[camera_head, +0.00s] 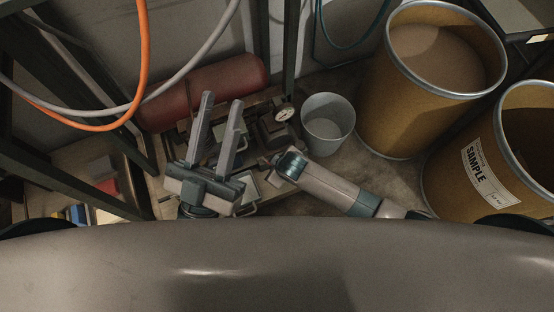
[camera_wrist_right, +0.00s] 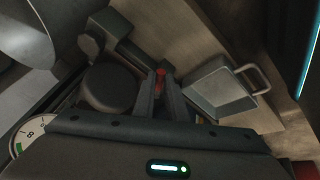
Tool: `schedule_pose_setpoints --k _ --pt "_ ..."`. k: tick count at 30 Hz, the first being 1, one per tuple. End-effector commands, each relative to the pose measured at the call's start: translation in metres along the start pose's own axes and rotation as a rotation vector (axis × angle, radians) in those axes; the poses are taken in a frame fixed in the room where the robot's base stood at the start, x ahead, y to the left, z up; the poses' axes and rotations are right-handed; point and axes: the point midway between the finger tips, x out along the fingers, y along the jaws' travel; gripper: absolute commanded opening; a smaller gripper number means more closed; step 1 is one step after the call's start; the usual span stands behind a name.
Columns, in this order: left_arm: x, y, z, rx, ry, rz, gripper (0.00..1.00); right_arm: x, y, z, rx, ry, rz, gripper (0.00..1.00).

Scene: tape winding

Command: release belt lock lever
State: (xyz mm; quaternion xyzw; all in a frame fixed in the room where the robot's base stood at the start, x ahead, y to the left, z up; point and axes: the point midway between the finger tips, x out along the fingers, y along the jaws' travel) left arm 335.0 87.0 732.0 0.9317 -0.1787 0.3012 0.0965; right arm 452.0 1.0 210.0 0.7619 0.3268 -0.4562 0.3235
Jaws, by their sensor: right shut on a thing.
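The red belt lock lever (camera_wrist_right: 160,78) shows in the right wrist view as a small red piece at the tips of my right gripper (camera_wrist_right: 160,85). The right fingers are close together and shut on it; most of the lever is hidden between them. In the head view my right arm comes in from the right and ends beside the machine, and its fingers are hard to make out. My left gripper (camera_head: 222,101) stands left of it in the head view, fingers apart, pointing up the picture, with nothing between them.
A dark round housing (camera_wrist_right: 108,87) and a grey handled tray (camera_wrist_right: 215,90) flank the right fingers. A gauge (camera_head: 284,113), red tank (camera_head: 205,92), pale bucket (camera_head: 327,122) and brown drums (camera_head: 395,95) crowd the area. An orange hose (camera_head: 143,50) hangs at left.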

Motion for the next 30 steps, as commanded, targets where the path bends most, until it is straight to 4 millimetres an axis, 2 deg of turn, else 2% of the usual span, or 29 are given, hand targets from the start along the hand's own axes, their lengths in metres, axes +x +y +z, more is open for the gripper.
schedule_pose_setpoints --k 3,9,15,21,30 --pt "-0.009 0.009 0.013 -0.02 -0.11 0.0 0.31 -0.004 -0.005 -0.002 0.049 -0.01 0.016 0.0" --pt "-0.011 -0.003 0.056 -0.017 -0.335 -0.016 0.31 -0.004 -0.01 -0.004 0.13 -0.027 0.05 0.0" --pt "-0.023 -0.013 0.088 -0.023 -0.519 -0.033 0.31 -0.003 -0.015 -0.006 0.212 -0.045 0.083 0.0" --pt "-0.038 -0.02 0.111 -0.029 -0.668 -0.047 0.31 -0.003 -0.021 -0.008 0.299 -0.063 0.12 0.0" --pt "-0.057 -0.027 0.13 -0.039 -0.815 -0.062 0.31 -0.002 -0.028 -0.013 0.431 -0.091 0.174 0.0"
